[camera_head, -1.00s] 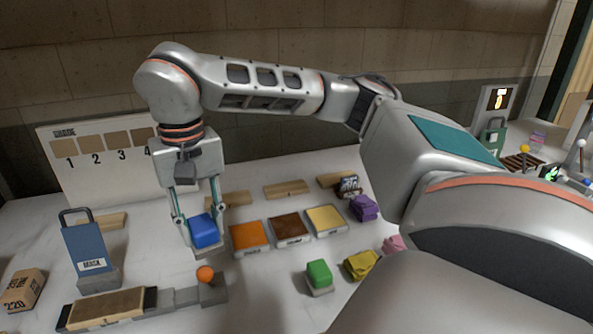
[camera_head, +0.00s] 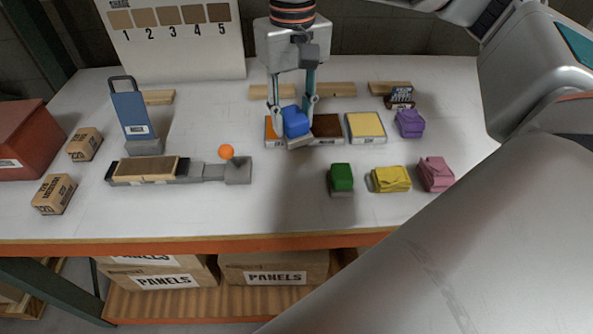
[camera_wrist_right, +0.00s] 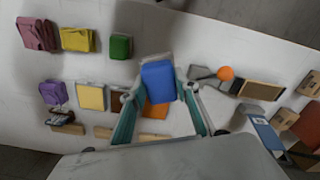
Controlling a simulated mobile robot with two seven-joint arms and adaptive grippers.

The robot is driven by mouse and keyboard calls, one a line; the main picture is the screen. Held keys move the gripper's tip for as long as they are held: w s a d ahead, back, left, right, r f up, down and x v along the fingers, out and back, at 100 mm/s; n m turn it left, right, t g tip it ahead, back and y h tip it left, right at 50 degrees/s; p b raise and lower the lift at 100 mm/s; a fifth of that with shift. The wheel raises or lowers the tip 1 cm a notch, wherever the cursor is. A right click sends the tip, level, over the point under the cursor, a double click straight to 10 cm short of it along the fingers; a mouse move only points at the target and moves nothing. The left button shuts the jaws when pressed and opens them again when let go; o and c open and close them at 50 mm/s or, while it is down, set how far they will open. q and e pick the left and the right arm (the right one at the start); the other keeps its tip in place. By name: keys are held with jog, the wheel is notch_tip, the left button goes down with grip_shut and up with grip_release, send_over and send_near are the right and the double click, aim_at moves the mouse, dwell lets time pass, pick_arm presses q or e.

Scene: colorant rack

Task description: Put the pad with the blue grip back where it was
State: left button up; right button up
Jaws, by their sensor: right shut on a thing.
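The pad with the blue grip (camera_head: 296,122) is held by my right gripper (camera_head: 293,108), whose two fingers close on its sides. The pad is tilted and seems to hang over the front of the orange and brown colorant trays; its height is hard to tell. In the right wrist view the blue grip (camera_wrist_right: 158,82) sits between the fingertips, with the grey pad edge behind it. A similar pad with a green grip (camera_head: 341,178) stands on the table at the front right. The orange tray (camera_head: 270,130) is partly hidden by the gripper. My left gripper is not in view.
A brown tray (camera_head: 327,129) and a yellow tray (camera_head: 365,127) stand in the row. Yellow (camera_head: 390,179), pink (camera_head: 436,174) and purple (camera_head: 409,123) cloths lie right. A sanding fixture with an orange knob (camera_head: 226,152) lies left. Table between fixture and green pad is clear.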

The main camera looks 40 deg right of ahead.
aim_at(293, 133)
notch_tip(293, 133, down, 16)
jog(key=shift+f, duration=0.1)
dwell(0.4)
jog(key=shift+f, duration=0.1)
jog(key=o, duration=1.1)
notch_tip(293, 133, up, 12)
jog(key=shift+r, duration=0.15)
